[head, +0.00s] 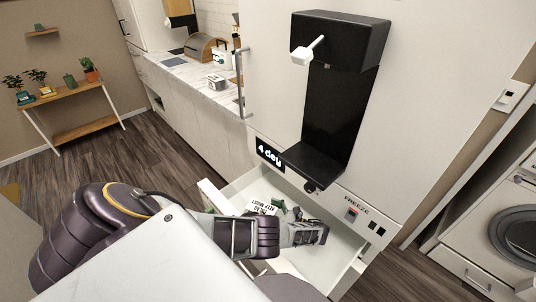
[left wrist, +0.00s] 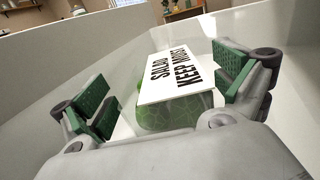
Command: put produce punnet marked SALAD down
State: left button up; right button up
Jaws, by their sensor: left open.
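The produce punnet (left wrist: 175,112) is a clear pack of green leaves with a white label that reads SALAD and KEEP MOIST. It sits inside the open white drawer (head: 346,279), and its label (head: 262,207) shows in the head view. My left gripper (head: 290,217) reaches down into the drawer beside the punnet. In the left wrist view my left gripper (left wrist: 166,82) is open, its green pads on either side of the punnet, with gaps visible. The punnet's underside is hidden. My right gripper is not in view.
The drawer is under a tall white cabinet with a black dispenser (head: 338,100) and a FREEZE panel (head: 357,207). A marble counter (head: 190,75) is at the back left. A washing machine (head: 515,232) stands at the right. The drawer walls rise close around my gripper.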

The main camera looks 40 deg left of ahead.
pick_arm(q)
jog(key=shift+w+d, duration=0.1)
jog(key=shift+d, duration=0.25)
jog(key=shift+b+v, duration=0.35)
jog(key=shift+v, duration=0.45)
jog(key=shift+b+v, duration=0.35)
jog(key=shift+v, duration=0.4)
jog(key=shift+b+v, duration=0.35)
jog(key=shift+v, duration=0.45)
jog(key=shift+w+d+b, duration=0.15)
jog(key=shift+d+b, duration=0.2)
jog(key=shift+d, duration=0.2)
jog(key=shift+w+d, duration=0.15)
jog(key=shift+d, duration=0.25)
jog(key=shift+r, duration=0.1)
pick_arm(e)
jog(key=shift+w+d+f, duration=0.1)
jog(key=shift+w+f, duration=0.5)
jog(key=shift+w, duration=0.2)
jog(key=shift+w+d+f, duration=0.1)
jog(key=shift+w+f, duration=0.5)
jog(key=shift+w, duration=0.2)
